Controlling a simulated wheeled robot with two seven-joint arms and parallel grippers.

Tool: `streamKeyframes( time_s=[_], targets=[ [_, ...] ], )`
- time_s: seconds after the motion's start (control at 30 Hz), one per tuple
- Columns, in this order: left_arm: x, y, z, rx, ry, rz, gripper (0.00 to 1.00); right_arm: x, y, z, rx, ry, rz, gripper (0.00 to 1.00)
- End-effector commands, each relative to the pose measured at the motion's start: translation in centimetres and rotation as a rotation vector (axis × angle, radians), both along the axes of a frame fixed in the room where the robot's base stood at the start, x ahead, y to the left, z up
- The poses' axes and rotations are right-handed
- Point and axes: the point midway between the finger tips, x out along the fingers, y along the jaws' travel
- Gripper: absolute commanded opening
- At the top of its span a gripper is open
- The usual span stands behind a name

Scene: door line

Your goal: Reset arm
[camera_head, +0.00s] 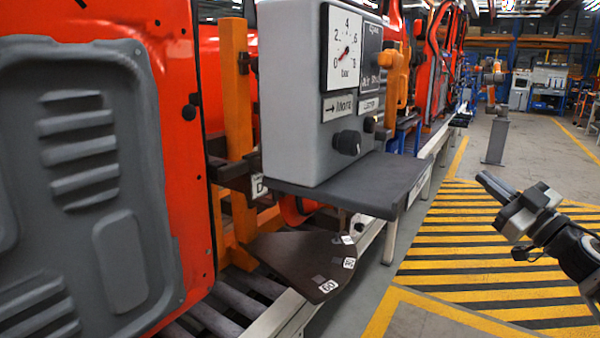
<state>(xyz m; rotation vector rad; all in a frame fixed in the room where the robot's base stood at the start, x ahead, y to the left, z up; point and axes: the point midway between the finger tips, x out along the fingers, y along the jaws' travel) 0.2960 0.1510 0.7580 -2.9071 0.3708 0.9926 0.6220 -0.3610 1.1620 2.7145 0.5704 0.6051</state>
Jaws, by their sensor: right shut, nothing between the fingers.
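My right gripper (494,188) is at the right side of the head view, over the yellow-and-black striped floor. Its fingers are together, empty, and point up and to the left. It is apart from the grey control box (300,100) to its left. My left gripper is not in view.
The control box, with a pressure gauge (346,52) and black knob (347,142), sits on a dark shelf (390,185). A red door with a grey panel (75,170) fills the left. A dark lower plate (290,262) carries small labels. The striped floor (470,265) is clear.

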Motion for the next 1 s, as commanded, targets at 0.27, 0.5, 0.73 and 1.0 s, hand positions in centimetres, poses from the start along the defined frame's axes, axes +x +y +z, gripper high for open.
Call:
streamKeyframes(
  time_s=[0.27, 0.5, 0.73, 1.0],
  targets=[
    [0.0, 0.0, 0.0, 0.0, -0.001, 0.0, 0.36, 2.3, -10.9, -1.5, -0.091, 0.069, -0.651, 0.0],
    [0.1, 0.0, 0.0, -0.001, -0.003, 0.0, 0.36, 2.0, -12.4, -9.6, -0.263, 0.386, -0.795, 0.0],
    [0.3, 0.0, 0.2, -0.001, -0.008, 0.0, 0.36, -1.1, -4.7, -19.9, -0.269, 0.51, -0.649, 0.0],
    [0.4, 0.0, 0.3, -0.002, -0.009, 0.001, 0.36, -10.9, 6.9, -32.8, -0.203, 0.724, -0.446, 0.0]
  ],
)
